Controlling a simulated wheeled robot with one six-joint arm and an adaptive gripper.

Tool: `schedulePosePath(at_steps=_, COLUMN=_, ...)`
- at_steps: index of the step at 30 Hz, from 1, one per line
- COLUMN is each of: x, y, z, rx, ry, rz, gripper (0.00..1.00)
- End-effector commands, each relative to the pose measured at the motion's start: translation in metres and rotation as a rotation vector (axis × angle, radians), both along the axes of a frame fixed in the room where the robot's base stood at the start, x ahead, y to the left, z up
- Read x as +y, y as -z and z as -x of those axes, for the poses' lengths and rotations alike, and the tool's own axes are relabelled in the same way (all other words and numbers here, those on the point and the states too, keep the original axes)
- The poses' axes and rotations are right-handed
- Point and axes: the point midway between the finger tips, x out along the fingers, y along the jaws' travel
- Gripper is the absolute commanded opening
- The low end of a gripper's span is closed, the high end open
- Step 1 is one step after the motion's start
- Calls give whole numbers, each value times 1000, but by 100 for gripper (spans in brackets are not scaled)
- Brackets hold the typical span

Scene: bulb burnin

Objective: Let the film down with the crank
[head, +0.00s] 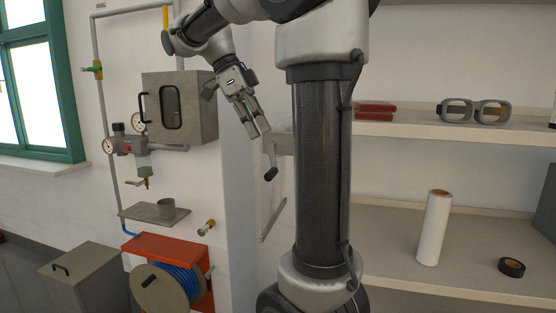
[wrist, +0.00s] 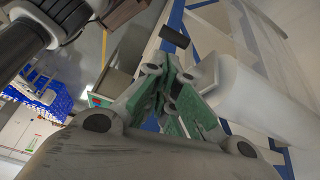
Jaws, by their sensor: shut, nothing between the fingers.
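The crank's black handle (head: 270,174) hangs below a grey bracket (head: 282,145) at the wall's corner, left of my column in the head view. A slim pale bar (head: 272,221) shows lower down, at the edge of what may be the film; the sheet itself is hard to make out. My gripper (head: 261,130) is just above the handle, apart from it, pointing down, shut and empty. In the wrist view my gripper (wrist: 163,92) has its green-padded fingers together, and a black handle (wrist: 175,37) shows beyond the tips. Part of the crank area is hidden behind my gripper and column.
A grey wall cabinet (head: 192,108), gauges and pipes are left of the gripper. Below are a small ledge with a cup (head: 167,207) and a blue hose reel (head: 166,287). Shelves at right hold goggles (head: 475,111), a white roll (head: 434,228) and black tape (head: 511,267).

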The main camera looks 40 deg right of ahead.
Motion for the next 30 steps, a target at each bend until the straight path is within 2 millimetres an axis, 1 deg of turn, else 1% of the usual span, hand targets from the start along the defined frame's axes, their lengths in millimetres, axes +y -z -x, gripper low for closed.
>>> schedulePosePath(at_steps=1, x=-1, y=-4, z=0, rx=-3, ry=61, rz=31, gripper=0)
schedulePosePath(at_steps=3, x=-2, y=-8, z=1, rx=-5, ry=125, rz=64, gripper=0)
schedulePosePath(at_steps=7, x=-4, y=-4, z=5, rx=-7, ry=163, rz=84, gripper=0)
schedulePosePath(at_steps=11, x=-8, y=12, z=14, rx=-5, ry=164, rz=83, gripper=0)
schedulePosePath(at_steps=18, x=-19, y=51, z=32, rx=-7, ry=163, rz=82, gripper=0)
schedulePosePath(at_steps=21, x=-23, y=63, z=38, rx=-8, ry=161, rz=81, gripper=0)
schedulePosePath(at_steps=25, x=-26, y=73, z=43, rx=-9, ry=160, rz=82, gripper=0)
schedulePosePath(at_steps=30, x=-27, y=77, z=44, rx=-10, ry=160, rz=82, gripper=0)
